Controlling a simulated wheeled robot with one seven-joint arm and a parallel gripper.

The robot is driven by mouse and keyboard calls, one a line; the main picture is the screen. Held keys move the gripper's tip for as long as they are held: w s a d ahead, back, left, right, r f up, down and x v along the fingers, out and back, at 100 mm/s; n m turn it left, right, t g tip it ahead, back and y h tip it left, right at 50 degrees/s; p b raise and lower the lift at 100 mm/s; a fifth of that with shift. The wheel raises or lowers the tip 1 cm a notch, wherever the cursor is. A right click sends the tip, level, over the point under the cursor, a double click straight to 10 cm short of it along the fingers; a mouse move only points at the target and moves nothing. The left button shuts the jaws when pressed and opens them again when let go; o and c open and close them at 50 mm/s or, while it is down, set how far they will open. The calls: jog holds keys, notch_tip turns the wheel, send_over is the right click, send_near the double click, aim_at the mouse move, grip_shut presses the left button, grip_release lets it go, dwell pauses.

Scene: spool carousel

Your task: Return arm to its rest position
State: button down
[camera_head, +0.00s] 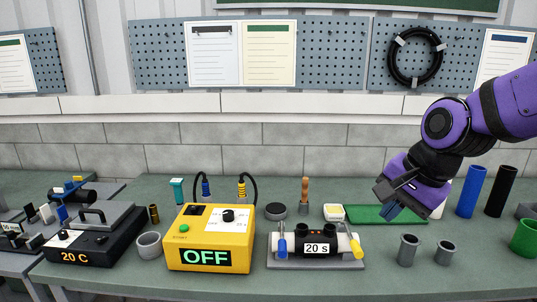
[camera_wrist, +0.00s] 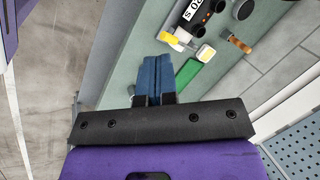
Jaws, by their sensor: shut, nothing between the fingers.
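My gripper (camera_head: 391,210) is at the end of my purple and black arm, at the right of the head view. It hangs over the bench near the green mat (camera_head: 372,213) and points down to the left. Its blue fingers are together with nothing between them. In the wrist view the shut blue fingers (camera_wrist: 152,80) show in front of the black bracket, with the bench beyond them. My arm is bent and reaches in from the right edge of the head view.
The bench holds a yellow box reading OFF (camera_head: 208,238), a "20 s" device (camera_head: 316,247), grey cups (camera_head: 408,250), blue (camera_head: 471,192) and black (camera_head: 500,191) tubes, a green cup (camera_head: 525,238) and a black "20 C" unit (camera_head: 95,241). A pegboard wall (camera_head: 330,55) stands behind.

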jog(key=s+d+r+n+h, duration=0.1)
jog(key=s+d+r+n, duration=0.2)
jog(key=s, duration=0.3)
jog(key=s+d+r+n+t+h, duration=0.1)
jog(key=s+d+r+n, duration=0.2)
jog(key=s+d+n, duration=0.2)
jog(key=shift+s+d+r+n+t+h, duration=0.2)
jog(key=shift+s+r+n+t+h, duration=0.15)
jog(key=shift+s+n, duration=0.45)
